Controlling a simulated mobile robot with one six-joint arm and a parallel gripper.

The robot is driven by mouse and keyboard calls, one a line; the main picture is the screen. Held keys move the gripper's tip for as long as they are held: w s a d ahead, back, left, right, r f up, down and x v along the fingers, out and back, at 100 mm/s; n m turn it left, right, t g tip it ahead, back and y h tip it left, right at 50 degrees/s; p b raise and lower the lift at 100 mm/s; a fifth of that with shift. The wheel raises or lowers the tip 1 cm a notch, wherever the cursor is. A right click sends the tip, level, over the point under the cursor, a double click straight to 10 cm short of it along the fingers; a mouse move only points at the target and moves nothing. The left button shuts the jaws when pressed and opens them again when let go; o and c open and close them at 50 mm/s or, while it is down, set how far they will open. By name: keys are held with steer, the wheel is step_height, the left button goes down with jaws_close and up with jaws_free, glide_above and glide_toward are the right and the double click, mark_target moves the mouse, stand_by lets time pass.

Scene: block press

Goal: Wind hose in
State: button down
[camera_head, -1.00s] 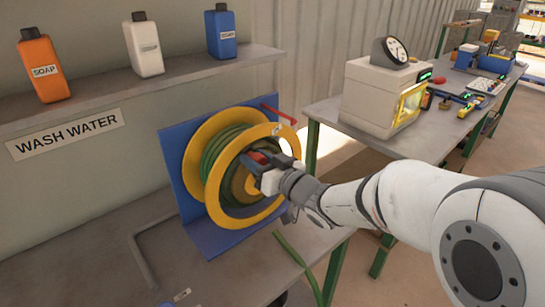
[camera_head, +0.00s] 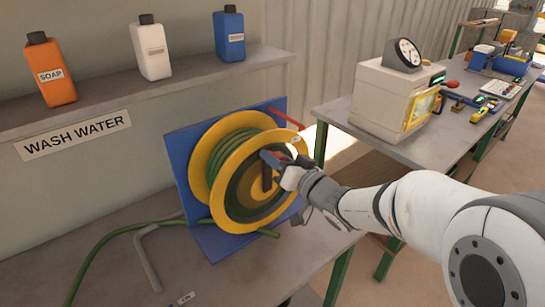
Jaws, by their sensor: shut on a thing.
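The yellow hose reel (camera_head: 229,203) stands on a blue bracket (camera_head: 179,153) on the table, with green hose wound between its flanges. The hose (camera_head: 124,230) also runs loose over the table from the lower left edge to the foot of the reel, and a short piece shows at the reel's lower right. My gripper (camera_head: 270,162) is at the upper right part of the reel's front face, shut on what looks like the reel's dark handle (camera_head: 267,180). The fingers hide part of the handle and its joint to the reel.
A shelf above holds an orange soap bottle (camera_head: 50,72), a white bottle (camera_head: 150,50) and a blue bottle (camera_head: 229,37). A grey bent rod (camera_head: 146,260) lies on the table. A right-hand bench (camera_head: 341,112) carries a white machine (camera_head: 385,98) and tools.

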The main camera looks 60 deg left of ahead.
steer(key=shift+s+f, duration=0.1)
steer(key=shift+f, duration=0.15)
steer(key=c, duration=1)
jaws_free()
steer(key=shift+r, duration=0.1)
steer(key=w+d+b, duration=0.1)
steer(key=d, duration=0.6)
steer(key=shift+w+d, duration=0.15)
steer(key=shift+d, duration=0.25)
steer(key=shift+w, duration=0.1)
